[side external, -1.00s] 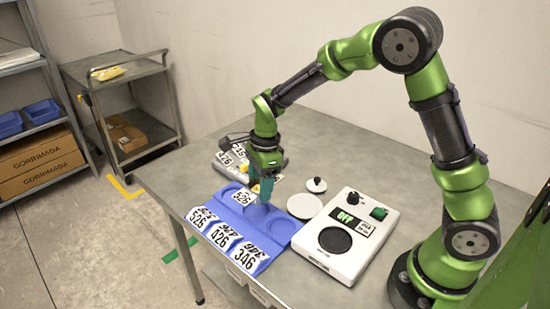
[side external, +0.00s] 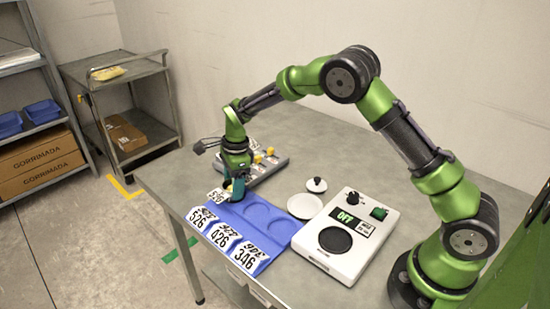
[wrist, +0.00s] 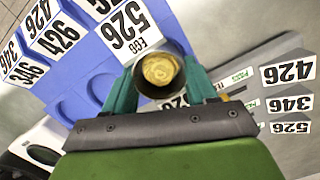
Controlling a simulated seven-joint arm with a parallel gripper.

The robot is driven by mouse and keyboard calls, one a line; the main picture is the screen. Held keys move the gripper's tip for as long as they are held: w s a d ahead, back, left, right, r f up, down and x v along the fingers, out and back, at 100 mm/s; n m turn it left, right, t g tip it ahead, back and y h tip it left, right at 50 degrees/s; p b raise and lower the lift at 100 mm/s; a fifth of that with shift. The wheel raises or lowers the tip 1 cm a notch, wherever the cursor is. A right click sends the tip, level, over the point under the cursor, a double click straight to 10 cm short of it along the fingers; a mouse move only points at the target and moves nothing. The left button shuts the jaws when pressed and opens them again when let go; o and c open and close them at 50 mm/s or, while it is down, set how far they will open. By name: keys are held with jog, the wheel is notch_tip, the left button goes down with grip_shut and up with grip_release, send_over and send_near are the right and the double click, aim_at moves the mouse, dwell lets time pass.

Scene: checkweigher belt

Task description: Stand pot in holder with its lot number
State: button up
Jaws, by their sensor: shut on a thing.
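My gripper (side external: 236,188) is shut on a pot (wrist: 160,72) with yellow contents, seen from above between the fingers in the wrist view. A white card reading 526 (wrist: 130,30) shows beside the pot, and also in the side view (side external: 218,195). The blue holder (side external: 285,226) has round recesses and sloping labels reading 526 (side external: 202,218), 426 (side external: 223,236) and 346 (side external: 248,255). The pot is at the holder's left end, by the 526 label. My gripper hides the recess there, so I cannot tell whether the pot touches it. The other two recesses look empty.
A grey rack (side external: 266,168) with yellow items stands behind my gripper. Its labels 426, 346 and 526 show in the wrist view (wrist: 288,72). A white scale (side external: 345,238) reading OFF, a pale disc (side external: 304,206) and a knobbed lid (side external: 316,185) lie right of the holder.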

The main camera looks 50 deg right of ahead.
jog(key=shift+f, duration=0.1)
jog(key=o, duration=1.2)
